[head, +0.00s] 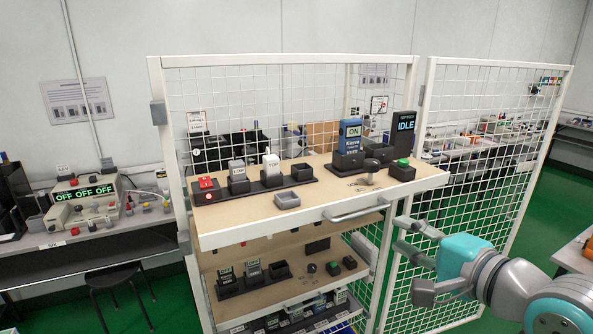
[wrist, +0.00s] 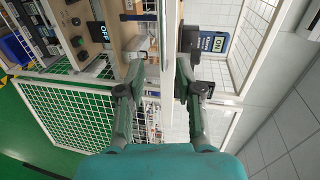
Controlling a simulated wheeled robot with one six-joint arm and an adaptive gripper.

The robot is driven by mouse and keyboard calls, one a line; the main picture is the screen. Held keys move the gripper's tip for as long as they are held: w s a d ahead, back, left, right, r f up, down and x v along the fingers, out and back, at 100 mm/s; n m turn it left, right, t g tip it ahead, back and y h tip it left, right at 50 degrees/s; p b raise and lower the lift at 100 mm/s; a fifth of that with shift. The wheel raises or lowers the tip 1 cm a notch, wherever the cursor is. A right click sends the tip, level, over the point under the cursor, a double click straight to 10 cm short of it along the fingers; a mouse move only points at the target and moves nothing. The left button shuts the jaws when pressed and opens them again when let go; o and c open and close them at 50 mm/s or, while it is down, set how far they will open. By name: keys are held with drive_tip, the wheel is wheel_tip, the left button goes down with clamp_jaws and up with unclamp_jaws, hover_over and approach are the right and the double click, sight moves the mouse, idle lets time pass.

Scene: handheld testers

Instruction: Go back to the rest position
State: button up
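My gripper (head: 404,236) is at the right in the head view, in front of the open cage's right side, below the top shelf's right end. Its two fingers are spread apart and nothing shows held between them. In the wrist view the gripper (wrist: 160,66) also shows open, with a white shelf edge behind the gap. I cannot tell how far the fingertips are from that edge. No rest position is marked in the frames.
A top shelf (head: 235,237) with a handle (head: 358,210) carries a blue tester (head: 350,133) reading ON and a display (head: 404,122) reading IDLE. A lower shelf (head: 265,300) holds more testers. A mesh door (head: 500,150) stands open right. A black stool (head: 112,275) stands left.

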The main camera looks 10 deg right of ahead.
drive_tip(key=s+a+f+n+h, duration=0.1)
drive_tip(key=s+f, duration=0.2)
drive_tip(key=f, duration=0.6)
drive_tip(key=s+a+f+n+h, duration=0.15)
drive_tip(key=s+f, duration=0.25)
drive_tip(key=f, duration=0.5)
drive_tip(key=s+f+n+h, duration=0.1)
drive_tip(key=s+f+h, duration=0.15)
drive_tip(key=f, duration=0.75)
drive_tip(key=s+f+n, duration=0.2)
drive_tip(key=s+n, duration=0.1)
drive_tip(key=s, duration=0.6)
drive_tip(key=s+a+f+n, duration=0.1)
drive_tip(key=s+n, duration=0.3)
drive_tip(key=s, duration=0.6)
drive_tip(key=s+a+f+n, duration=0.1)
drive_tip(key=s+f+n, duration=0.2)
drive_tip(key=s, duration=0.6)
drive_tip(key=shift+s+a+n, duration=0.25)
drive_tip(key=shift+s+n, duration=0.15)
drive_tip(key=shift+n, duration=0.05)
